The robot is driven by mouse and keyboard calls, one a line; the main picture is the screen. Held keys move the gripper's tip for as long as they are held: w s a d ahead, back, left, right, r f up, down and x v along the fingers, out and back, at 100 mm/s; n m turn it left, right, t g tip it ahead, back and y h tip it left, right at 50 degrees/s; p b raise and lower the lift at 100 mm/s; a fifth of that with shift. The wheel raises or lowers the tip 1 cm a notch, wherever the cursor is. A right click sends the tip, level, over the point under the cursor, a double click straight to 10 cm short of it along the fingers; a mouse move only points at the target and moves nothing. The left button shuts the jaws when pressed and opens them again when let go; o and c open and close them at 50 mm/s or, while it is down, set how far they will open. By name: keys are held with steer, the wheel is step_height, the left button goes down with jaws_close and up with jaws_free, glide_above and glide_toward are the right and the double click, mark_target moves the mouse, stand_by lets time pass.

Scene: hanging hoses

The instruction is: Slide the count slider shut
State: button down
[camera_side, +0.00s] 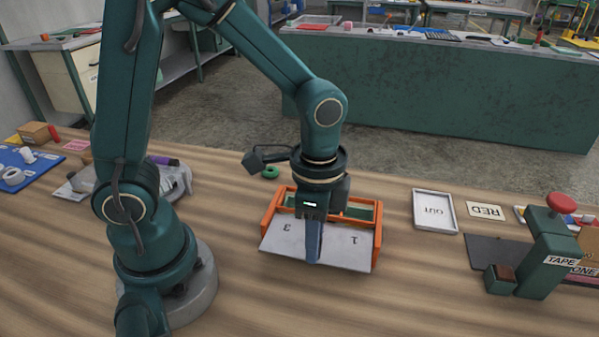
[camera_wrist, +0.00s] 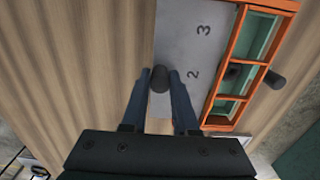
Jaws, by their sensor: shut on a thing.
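The count slider (camera_side: 342,255) is a grey plate marked with numbers. It sticks out of an orange frame (camera_side: 377,235) toward the side camera, and green compartments show behind it. In the wrist view, the plate (camera_wrist: 178,40) lies left of the orange frame (camera_wrist: 237,35), with 3 and 2 readable. My gripper (camera_side: 313,256) points down over the middle of the plate. In the wrist view, my gripper (camera_wrist: 160,76) is shut on the slider's dark round knob (camera_wrist: 160,84), with a blue finger on each side. My gripper hides part of the plate in the side view.
A green ring (camera_side: 270,172) lies behind the frame. A white tray (camera_side: 434,211), a RED card (camera_side: 485,211) and a green tape stand (camera_side: 545,255) are to the right. The wooden table in front is clear.

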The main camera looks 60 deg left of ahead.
steer(key=shift+w+a, duration=1.25)
steer(key=c, duration=0.7)
jaws_free()
steer(key=shift+r, duration=2.6)
